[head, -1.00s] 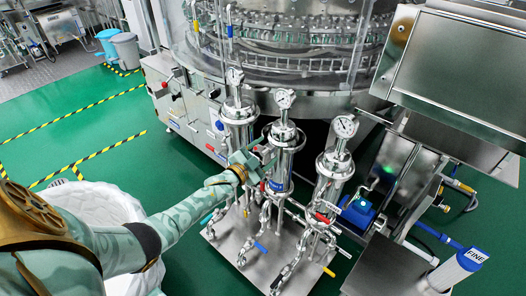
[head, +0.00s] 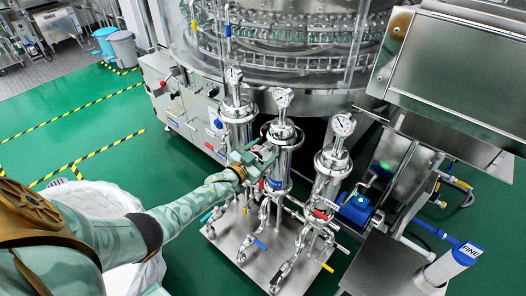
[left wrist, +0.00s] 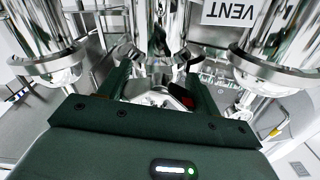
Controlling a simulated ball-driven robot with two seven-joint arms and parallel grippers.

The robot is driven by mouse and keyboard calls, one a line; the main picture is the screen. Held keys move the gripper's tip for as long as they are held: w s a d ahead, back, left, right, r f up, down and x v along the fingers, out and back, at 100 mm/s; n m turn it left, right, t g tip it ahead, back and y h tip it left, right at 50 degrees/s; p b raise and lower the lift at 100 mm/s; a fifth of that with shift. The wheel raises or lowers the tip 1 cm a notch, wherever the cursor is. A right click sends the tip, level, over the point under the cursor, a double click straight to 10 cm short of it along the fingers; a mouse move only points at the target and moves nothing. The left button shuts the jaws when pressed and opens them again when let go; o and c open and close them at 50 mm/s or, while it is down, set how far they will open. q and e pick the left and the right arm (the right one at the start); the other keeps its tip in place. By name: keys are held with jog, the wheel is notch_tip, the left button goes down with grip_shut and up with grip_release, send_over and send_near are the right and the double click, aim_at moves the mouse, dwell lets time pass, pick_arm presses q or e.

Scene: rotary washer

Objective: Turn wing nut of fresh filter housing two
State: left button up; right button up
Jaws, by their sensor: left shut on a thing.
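Three upright steel filter housings with round gauges stand in a row on a steel base plate. The middle housing (head: 279,166) is the one my left gripper (head: 262,158) reaches, from its left side, below its top clamp. In the left wrist view my left gripper (left wrist: 155,88) has its two dark green fingers shut on small shiny metal hardware, which I take to be the wing nut (left wrist: 157,98). The wing nut is mostly hidden by the gripper, and its turn angle cannot be made out. My right gripper is in neither view.
The left housing (head: 236,125) and right housing (head: 329,172) stand close on both sides. Pipes and coloured valve handles crowd below. The rotary washer (head: 300,70) stands behind. A cartridge marked FINE (head: 455,264) is at the lower right. Green floor (head: 95,115) is open at left.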

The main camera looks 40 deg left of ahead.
pick_arm(q)
jog(key=shift+f, duration=0.15)
jog(key=o, duration=1)
jog(key=shift+s, duration=0.1)
jog(key=shift+s, duration=0.3)
jog(key=s+p, duration=0.2)
jog(key=s, duration=0.3)
jog(key=s+a+p, duration=0.1)
jog(key=s, duration=0.4)
jog(key=s+p, duration=0.2)
jog(key=s, duration=0.3)
jog(key=shift+s+a+p, duration=0.2)
jog(key=shift+s+p, duration=0.1)
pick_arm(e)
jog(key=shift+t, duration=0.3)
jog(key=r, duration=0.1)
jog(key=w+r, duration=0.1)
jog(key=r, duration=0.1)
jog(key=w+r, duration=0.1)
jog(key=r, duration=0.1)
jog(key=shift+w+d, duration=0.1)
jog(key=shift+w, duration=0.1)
